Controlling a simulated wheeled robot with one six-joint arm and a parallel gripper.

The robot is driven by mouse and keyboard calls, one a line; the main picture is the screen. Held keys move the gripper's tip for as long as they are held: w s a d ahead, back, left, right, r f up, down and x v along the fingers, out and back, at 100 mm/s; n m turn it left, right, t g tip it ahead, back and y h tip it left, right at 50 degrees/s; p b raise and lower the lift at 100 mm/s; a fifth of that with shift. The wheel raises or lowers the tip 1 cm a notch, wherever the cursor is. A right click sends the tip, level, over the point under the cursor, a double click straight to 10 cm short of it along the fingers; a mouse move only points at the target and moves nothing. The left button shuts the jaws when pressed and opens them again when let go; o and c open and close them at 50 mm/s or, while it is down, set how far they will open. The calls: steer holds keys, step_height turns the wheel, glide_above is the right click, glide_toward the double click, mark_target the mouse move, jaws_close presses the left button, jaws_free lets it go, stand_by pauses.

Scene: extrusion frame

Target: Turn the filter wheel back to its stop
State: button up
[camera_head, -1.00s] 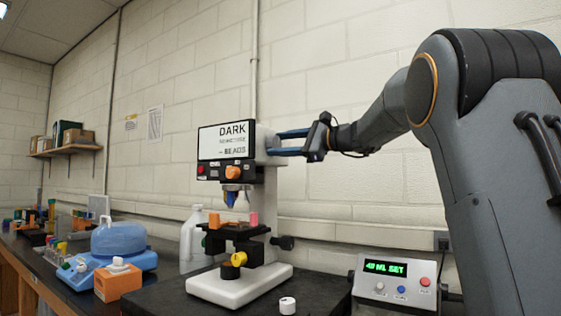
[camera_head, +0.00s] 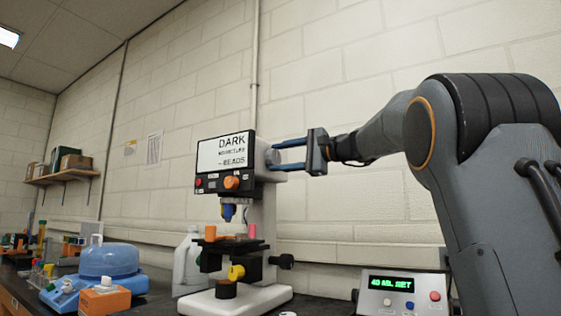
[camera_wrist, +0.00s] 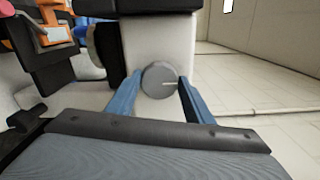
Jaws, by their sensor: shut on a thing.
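The filter wheel (camera_wrist: 155,78) is a round grey knob on the side of the white microscope head (camera_wrist: 160,45). In the wrist view a thin white line on its face points right. My gripper (camera_wrist: 158,88) has its two blue fingers on either side of the wheel and is shut on it. In the head view my gripper (camera_head: 276,157) reaches in from the right to the side of the microscope (camera_head: 264,215). The microscope's screen (camera_head: 225,153) reads "DARK" at the top and "BEADS" at the bottom; the middle line is too small to read surely.
A black stage (camera_head: 238,245) with a pink and an orange piece stands below the head. A control box (camera_head: 402,295) with a green display is at the lower right. A white jug (camera_head: 187,263) and a blue domed device (camera_head: 108,262) stand to the left.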

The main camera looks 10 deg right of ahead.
steer(key=o, duration=1)
steer(key=shift+o, duration=0.2)
steer(key=v, duration=0.7)
steer(key=shift+s+d+b, duration=0.3)
steer(key=shift+b, duration=0.05)
steer(key=shift+s, duration=0.1)
